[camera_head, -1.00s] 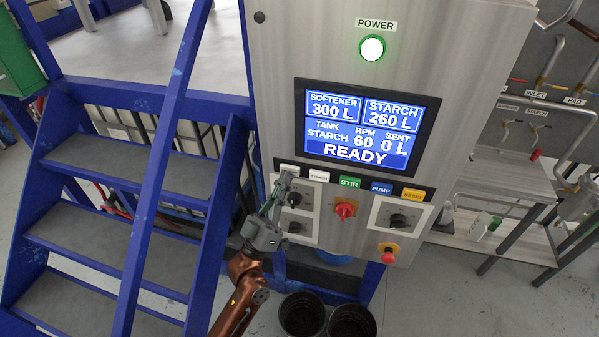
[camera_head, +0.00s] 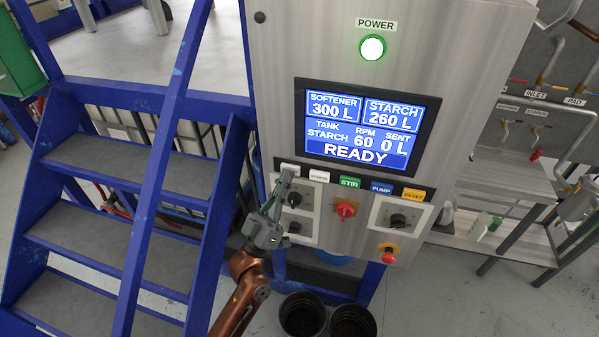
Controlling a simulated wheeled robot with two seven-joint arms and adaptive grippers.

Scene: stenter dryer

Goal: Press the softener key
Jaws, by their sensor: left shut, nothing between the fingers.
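The softener key (camera_head: 290,167) is the pale key at the left end of the key row on the grey control panel (camera_head: 290,60). Its label is mostly hidden by my fingers. My left gripper (camera_head: 287,175) is shut and empty, its fingertips at the lower edge of this key. I cannot tell whether they touch it. The screen (camera_head: 366,125) above reads softener 300 L, starch 260 L, tank starch, RPM 60, sent 0 L and READY. My right gripper is out of view.
Right of it sit the starch key (camera_head: 319,176), green STIR key (camera_head: 350,182), blue PUMP key (camera_head: 381,188) and yellow key (camera_head: 413,195). Below are a red knob (camera_head: 346,209) and a red stop button (camera_head: 388,255). Blue stairs (camera_head: 150,170) stand left; black buckets (camera_head: 303,315) are below.

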